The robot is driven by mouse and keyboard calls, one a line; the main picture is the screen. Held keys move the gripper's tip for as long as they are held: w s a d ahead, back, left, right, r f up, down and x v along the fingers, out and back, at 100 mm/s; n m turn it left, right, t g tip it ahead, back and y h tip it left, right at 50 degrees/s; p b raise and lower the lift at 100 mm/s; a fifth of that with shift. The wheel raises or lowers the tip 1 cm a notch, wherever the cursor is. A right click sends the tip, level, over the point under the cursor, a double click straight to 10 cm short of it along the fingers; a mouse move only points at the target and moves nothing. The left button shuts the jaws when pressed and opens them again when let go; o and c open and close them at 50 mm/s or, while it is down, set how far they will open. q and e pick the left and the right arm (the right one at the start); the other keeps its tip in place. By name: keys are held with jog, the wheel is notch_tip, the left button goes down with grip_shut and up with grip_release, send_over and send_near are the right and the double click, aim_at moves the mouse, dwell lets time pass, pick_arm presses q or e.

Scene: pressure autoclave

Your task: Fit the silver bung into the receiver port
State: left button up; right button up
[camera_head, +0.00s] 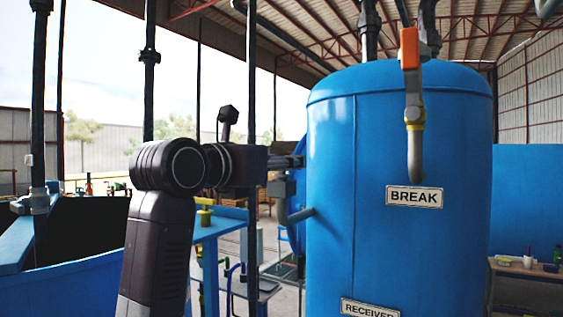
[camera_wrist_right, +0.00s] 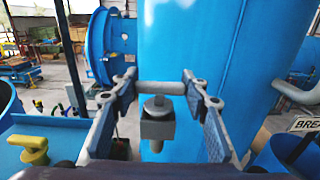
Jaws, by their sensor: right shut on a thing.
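My right gripper (camera_head: 292,161) reaches toward the left side of the blue tank in the head view. In the head view this fitting (camera_head: 281,187) and a bent pipe (camera_head: 300,215) sit at the tank's left side. The receiver port is not clearly identifiable. My left gripper is not in view.
The blue tank (camera_head: 400,255) fills the right half, with a BREAK sign (camera_head: 414,197), a RECEIVER sign (camera_head: 369,309) partly cut off and an orange-handled valve (camera_head: 410,50). A yellow fitting (camera_wrist_right: 30,148) stands on a blue surface at left.

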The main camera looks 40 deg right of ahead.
jog(key=shift+f, duration=0.2)
jog(key=o, duration=1.3)
jog(key=shift+c, duration=0.2)
notch_tip(320, 180, up, 10)
jog(key=shift+r, duration=0.1)
